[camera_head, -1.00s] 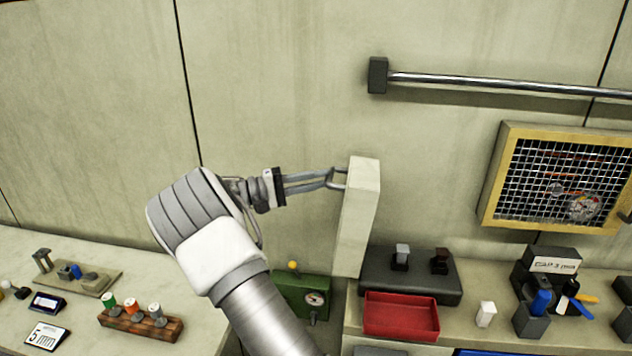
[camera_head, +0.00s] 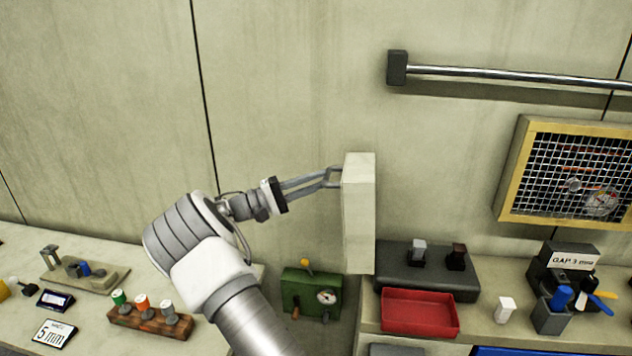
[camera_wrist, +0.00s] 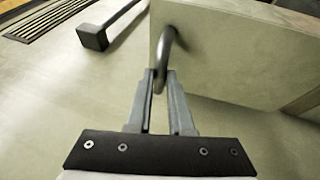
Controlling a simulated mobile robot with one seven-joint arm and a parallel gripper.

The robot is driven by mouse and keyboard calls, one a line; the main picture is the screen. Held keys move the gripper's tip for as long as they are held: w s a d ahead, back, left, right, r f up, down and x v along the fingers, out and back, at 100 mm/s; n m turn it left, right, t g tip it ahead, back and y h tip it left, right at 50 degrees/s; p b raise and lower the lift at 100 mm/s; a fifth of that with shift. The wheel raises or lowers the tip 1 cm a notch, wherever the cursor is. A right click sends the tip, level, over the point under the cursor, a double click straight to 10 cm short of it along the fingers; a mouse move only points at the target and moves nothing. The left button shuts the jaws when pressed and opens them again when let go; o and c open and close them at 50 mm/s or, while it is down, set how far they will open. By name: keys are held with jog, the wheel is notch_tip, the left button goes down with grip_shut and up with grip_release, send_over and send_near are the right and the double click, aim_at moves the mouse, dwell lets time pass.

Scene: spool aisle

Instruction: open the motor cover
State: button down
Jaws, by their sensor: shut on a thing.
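The motor cover appears to be the pale box-like panel (camera_head: 359,225), standing out from the wall above the gap beside the right bench. It is swung out, with its narrow edge partly towards the head camera. Its bent metal handle is on the left face. My gripper (camera_head: 334,176) reaches in from the left and is shut on this handle. In the wrist view the panel (camera_wrist: 235,55) fills the upper right. The dark curved handle (camera_wrist: 168,50) passes between my gripper's fingers (camera_wrist: 160,76). What lies behind the panel is hidden.
A metal rail (camera_head: 500,75) and a yellow-framed mesh guard (camera_head: 512,180) are on the wall to the right. A red tray (camera_head: 420,312) and dark block (camera_head: 395,275) sit below. A green box (camera_head: 298,292) stands lower left. The wall left of the panel is clear.

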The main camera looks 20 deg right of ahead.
jog(key=c, duration=0.8)
grip_release()
jog(key=b+v, duration=0.3)
jog(key=v, duration=1.4)
jog(key=shift+a, duration=0.2)
jog(key=shift+f, duration=0.1)
